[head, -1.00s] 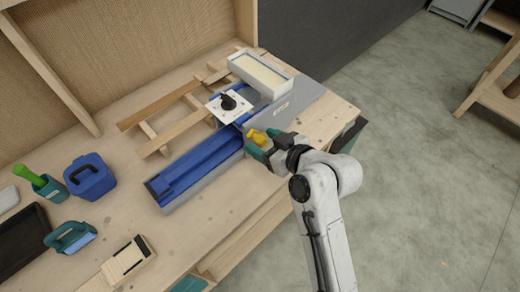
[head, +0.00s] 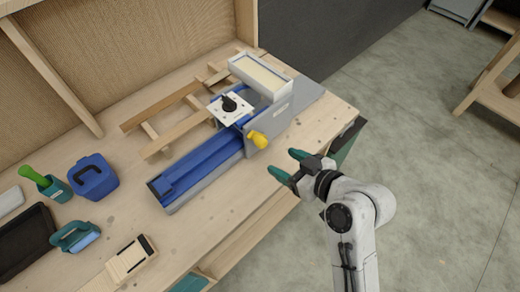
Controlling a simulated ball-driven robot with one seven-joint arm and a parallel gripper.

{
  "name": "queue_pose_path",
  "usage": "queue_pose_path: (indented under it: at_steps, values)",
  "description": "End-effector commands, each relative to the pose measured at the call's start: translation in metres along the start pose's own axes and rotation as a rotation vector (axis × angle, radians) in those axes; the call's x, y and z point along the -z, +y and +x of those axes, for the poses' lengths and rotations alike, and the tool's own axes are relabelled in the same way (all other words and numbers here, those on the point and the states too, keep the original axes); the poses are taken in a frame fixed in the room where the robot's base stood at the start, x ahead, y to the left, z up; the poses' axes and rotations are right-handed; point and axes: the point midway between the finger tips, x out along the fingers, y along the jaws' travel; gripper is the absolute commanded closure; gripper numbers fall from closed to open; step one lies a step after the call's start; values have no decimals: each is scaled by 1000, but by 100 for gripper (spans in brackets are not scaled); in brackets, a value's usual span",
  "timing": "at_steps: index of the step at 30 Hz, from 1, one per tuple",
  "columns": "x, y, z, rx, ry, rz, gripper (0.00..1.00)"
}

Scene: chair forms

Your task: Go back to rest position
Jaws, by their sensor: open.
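My gripper (head: 285,164) is open and empty, with green fingertips pointing up and left. It is at the front edge of the wooden workbench (head: 215,224), to the lower right of a blue and grey machine (head: 205,163). A yellow knob (head: 259,139) sticks out from the machine's near side. A visible gap lies between the fingertips and the knob. My white arm reaches up from the bottom of the picture.
A black knob (head: 229,103) sits on a white plate on the machine. A white-rimmed tray (head: 262,75) is at its top. A blue container (head: 93,177), a green-handled tool (head: 35,176) and a wooden block (head: 131,259) are on the left. Open floor (head: 440,170) lies right.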

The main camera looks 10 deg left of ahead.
Motion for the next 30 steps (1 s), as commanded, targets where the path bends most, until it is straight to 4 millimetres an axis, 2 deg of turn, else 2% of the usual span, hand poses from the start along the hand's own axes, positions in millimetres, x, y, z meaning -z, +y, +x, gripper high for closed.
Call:
queue_pose_path:
  at_steps: [16,19,20,23,26,30]
  values:
    - [-1,0,-2,0,-1,0,36]
    - [-11,1,-6,-8,-28,16,36]
    - [-19,2,-10,-15,-47,28,36]
    - [-58,6,-30,-51,-154,98,36]
    - [-111,8,-65,-117,-313,212,36]
    - [-184,2,-129,-246,-550,408,36]
